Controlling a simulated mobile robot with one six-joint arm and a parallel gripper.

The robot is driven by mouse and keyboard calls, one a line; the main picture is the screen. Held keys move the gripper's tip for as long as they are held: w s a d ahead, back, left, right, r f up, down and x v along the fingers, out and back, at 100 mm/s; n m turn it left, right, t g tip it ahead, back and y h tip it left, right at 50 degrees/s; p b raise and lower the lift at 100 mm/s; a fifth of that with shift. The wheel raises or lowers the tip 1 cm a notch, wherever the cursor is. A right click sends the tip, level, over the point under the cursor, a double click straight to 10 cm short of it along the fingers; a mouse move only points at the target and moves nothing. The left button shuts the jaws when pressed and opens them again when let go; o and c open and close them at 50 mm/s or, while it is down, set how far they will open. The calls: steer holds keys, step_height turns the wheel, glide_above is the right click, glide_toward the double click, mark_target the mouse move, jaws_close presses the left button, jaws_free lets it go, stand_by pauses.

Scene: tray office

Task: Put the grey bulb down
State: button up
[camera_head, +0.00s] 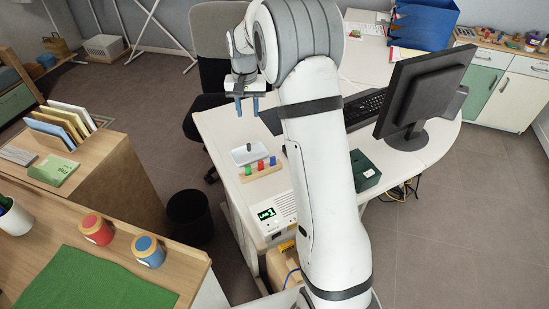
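My gripper (247,108) hangs above the white desk (220,130) with its two blue fingers pointing down. The fingers are apart, and I see nothing between them. Below it on the desk lies a small white tray (241,158). A small dark grey thing (248,147) stands in the tray, apart from the fingertips. It may be the grey bulb, but it is too small to tell.
A wooden rack (247,178) with small coloured pieces sits just in front of the tray. A box with a green display (283,212), a dark green box (364,170), a keyboard (362,108) and a monitor (423,88) are also on the desk.

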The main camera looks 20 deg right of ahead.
steer(key=s+r+n+t, duration=0.1)
steer(key=s+r, duration=0.3)
steer(key=s, duration=0.5)
steer(key=s+r+n, duration=0.1)
steer(key=s+r, duration=0.4)
steer(key=s, duration=0.4)
steer(key=s+f+n+t, duration=0.1)
steer(key=s+f, duration=0.1)
steer(key=s, duration=1.4)
steer(key=shift+s+n, duration=0.2)
steer(key=shift+n, duration=0.1)
